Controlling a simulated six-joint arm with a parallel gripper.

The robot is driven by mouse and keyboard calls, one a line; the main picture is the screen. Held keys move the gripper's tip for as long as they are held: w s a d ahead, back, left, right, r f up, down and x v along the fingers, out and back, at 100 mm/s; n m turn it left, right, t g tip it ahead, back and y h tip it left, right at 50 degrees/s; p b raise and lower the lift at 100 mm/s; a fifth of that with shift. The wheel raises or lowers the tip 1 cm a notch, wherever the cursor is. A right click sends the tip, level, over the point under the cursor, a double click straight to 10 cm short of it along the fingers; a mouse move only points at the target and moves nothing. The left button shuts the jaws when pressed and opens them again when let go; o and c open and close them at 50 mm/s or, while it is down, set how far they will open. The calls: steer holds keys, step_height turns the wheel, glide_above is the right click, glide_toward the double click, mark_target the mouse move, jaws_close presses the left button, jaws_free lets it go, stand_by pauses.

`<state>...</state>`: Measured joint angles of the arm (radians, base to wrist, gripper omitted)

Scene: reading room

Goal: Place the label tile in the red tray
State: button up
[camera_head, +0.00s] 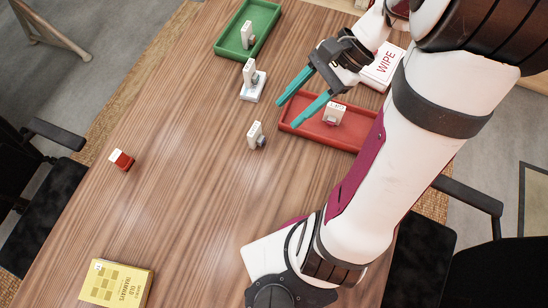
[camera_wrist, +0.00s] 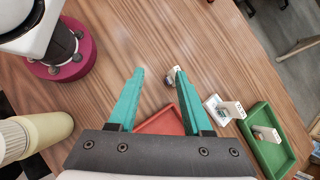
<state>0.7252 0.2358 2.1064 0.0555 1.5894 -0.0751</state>
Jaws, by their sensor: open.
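The red tray (camera_head: 290,125) lies right of the table's middle in the head view, and a part of it shows between my fingers in the wrist view (camera_wrist: 165,122). A small white tile with dark lettering (camera_head: 336,108), which looks like the label tile, sits inside the tray, apart from my fingers. My gripper (camera_head: 288,111) has teal fingers spread apart with nothing between them; it hangs over the tray's left end. In the wrist view the open fingers (camera_wrist: 159,72) point toward the table. The tile is not visible there.
A green tray (camera_head: 222,47) holds a pale upright piece. A similar piece stands on a white base (camera_head: 252,93), another on bare wood (camera_head: 254,136). A red block (camera_head: 122,161), yellow book (camera_head: 117,283) and WIPE box (camera_head: 384,67) are around.

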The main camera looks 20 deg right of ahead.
steer(key=s+a+r+n+h, duration=0.2)
steer(key=s+a+n+h, duration=0.4)
steer(key=s+a+n, duration=0.4)
steer(key=shift+s+n, duration=0.3)
steer(key=shift+s, duration=0.45)
